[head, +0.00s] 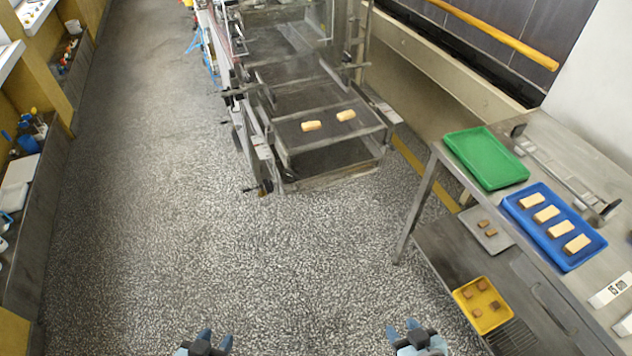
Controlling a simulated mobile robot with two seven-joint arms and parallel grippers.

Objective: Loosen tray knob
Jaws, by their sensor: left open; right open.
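The enrober machine (330,130) stands ahead at the top centre, with two pale bars (312,126) on its mesh belt. A small dark knob or handle (265,187) sticks out low at the machine's front left corner. I cannot tell for certain whether it is the tray knob. The tray (335,178) seems to be the flat part low under the belt end. My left gripper (216,338) and my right gripper (402,327) are at the bottom edge, open and empty, well short of the machine and touching nothing.
A steel table (460,190) on the right holds a green tray (486,158) and a blue tray (553,228) with several bars. A yellow tray (482,303) is on its lower shelf. Cluttered benches line the left wall. The speckled floor (200,230) between is clear.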

